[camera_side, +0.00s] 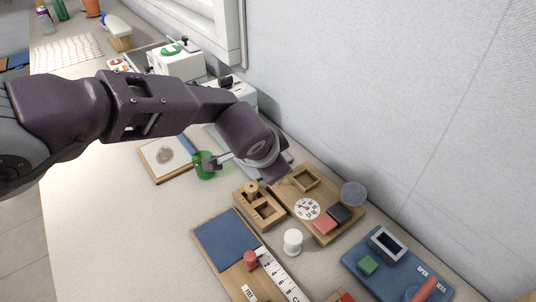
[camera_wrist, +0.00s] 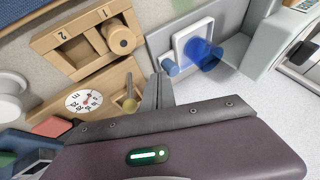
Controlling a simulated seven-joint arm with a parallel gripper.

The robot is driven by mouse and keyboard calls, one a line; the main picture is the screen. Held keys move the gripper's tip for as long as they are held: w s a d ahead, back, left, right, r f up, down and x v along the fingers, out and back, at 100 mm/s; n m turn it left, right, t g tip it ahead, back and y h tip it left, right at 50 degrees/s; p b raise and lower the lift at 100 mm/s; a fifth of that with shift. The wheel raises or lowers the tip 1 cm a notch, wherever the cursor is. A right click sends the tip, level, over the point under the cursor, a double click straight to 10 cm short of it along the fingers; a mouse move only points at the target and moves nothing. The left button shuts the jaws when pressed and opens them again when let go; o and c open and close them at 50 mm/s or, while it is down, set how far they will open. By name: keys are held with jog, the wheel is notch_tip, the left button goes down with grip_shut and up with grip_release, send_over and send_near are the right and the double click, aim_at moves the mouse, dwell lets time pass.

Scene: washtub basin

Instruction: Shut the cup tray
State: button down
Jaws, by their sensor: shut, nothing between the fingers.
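I cannot tell for sure which part is the cup tray. In the wrist view, a grey panel (camera_wrist: 158,39) bears a white square frame (camera_wrist: 185,32), with a see-through blue cup-like piece (camera_wrist: 205,54) and a small blue knob (camera_wrist: 170,67) beside it. In the side view a grey plate (camera_side: 285,157) shows partly behind my wrist. My gripper (camera_wrist: 159,78) is shut and empty, its fingertips close to the panel's lower edge; touching or apart is unclear. In the side view my wrist hides the blue piece. A green see-through object (camera_side: 204,166) stands left of my wrist.
A wooden block with numbered slots (camera_side: 259,208) and a wooden board with a dial (camera_side: 325,225) lie close by. A white spool (camera_side: 292,242) stands in front. White machines (camera_side: 176,62) line the wall behind my arm. The left front of the counter is clear.

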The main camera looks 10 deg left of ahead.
jog(key=shift+x, duration=0.8)
jog(key=w+a, duration=0.9)
jog(key=shift+a, duration=0.15)
